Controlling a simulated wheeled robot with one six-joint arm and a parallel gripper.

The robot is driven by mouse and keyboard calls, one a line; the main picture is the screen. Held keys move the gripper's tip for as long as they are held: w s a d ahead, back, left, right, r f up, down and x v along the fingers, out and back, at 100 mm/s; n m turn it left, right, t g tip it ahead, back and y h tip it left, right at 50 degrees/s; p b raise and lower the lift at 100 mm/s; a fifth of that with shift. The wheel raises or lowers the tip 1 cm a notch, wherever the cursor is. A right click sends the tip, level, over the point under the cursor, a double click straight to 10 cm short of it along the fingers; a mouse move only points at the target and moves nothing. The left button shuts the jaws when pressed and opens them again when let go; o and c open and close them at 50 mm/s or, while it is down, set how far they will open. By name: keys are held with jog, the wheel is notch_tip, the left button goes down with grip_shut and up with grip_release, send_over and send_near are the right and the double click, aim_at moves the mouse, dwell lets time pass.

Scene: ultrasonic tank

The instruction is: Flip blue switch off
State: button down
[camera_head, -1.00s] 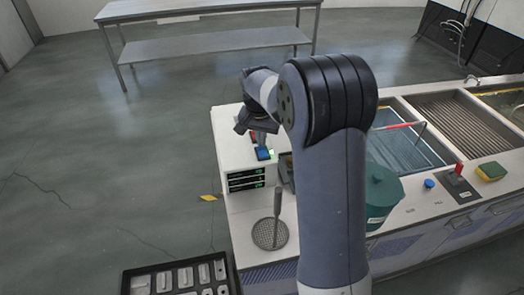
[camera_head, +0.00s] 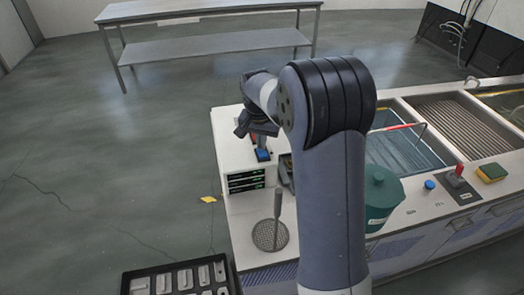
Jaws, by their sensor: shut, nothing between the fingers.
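The blue switch (camera_head: 262,155) sits on top of the white control box (camera_head: 236,160), near its front edge. A red switch (camera_head: 253,139) shows partly behind it, close under my gripper. My gripper (camera_head: 259,143) hangs above the box, just behind the blue switch, with its fingers shut and empty. Whether the fingertips touch the blue switch is too small to tell. The box's front has two dark display panels (camera_head: 246,181) with thin green lines. My arm hides part of the bench to the right of the box.
A round perforated strainer with an upright handle (camera_head: 270,235) stands in front of the box. A teal container (camera_head: 381,195), blue knob (camera_head: 429,184), red switch (camera_head: 457,172) and sponge (camera_head: 491,172) lie to the right. A black parts tray (camera_head: 180,277) is at the lower left.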

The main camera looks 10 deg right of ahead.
notch_tip(320, 180, up, 7)
jog(key=p, duration=0.4)
jog(key=shift+f+p, duration=0.2)
jog(key=shift+p, duration=0.2)
notch_tip(320, 180, down, 7)
jog(key=b, duration=0.5)
jog(key=shift+f+b, duration=0.1)
jog(key=shift+b, duration=0.25)
